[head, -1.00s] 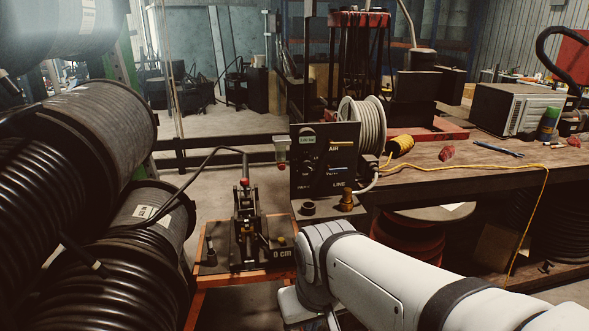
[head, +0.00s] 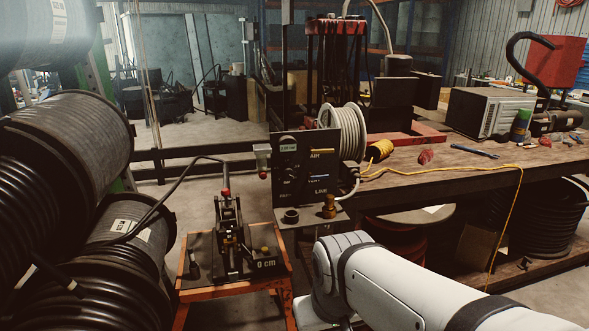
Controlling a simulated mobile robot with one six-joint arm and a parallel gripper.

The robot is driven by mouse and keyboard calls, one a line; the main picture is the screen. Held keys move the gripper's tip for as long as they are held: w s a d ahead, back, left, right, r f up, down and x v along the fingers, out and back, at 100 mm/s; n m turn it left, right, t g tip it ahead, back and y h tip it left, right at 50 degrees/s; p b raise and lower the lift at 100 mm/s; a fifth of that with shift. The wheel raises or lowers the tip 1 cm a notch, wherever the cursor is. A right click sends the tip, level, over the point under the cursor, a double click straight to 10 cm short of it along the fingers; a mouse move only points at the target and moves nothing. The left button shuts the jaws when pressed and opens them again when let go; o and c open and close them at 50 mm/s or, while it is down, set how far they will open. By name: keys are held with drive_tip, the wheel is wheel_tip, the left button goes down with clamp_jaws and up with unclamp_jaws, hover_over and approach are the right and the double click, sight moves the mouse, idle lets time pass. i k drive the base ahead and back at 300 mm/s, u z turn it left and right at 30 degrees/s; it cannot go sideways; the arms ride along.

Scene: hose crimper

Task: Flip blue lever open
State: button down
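A dark control panel (head: 306,168) stands at the left end of the workbench, marked AIR and LINE. It carries a small yellow lever (head: 321,154) beside AIR and a small blue lever (head: 318,178) below it. Both look roughly horizontal; the blue one is small and its exact angle is hard to make out. My white arm reaches in from the lower right, in front of and below the panel. My gripper is not visible; the arm's far end drops out at the bottom edge.
The crimper (head: 229,237) stands on an orange-framed stand (head: 206,296) left of my arm, with a hose running to it. Large black hose reels (head: 70,150) fill the left side. The wooden workbench (head: 440,170) holds a cable spool (head: 345,135) and tools. Brass fittings (head: 329,207) stick up below the panel.

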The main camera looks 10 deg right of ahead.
sight(312, 178)
drive_tip(key=z, duration=0.05)
drive_tip(key=i, duration=1)
drive_tip(key=z, duration=0.05)
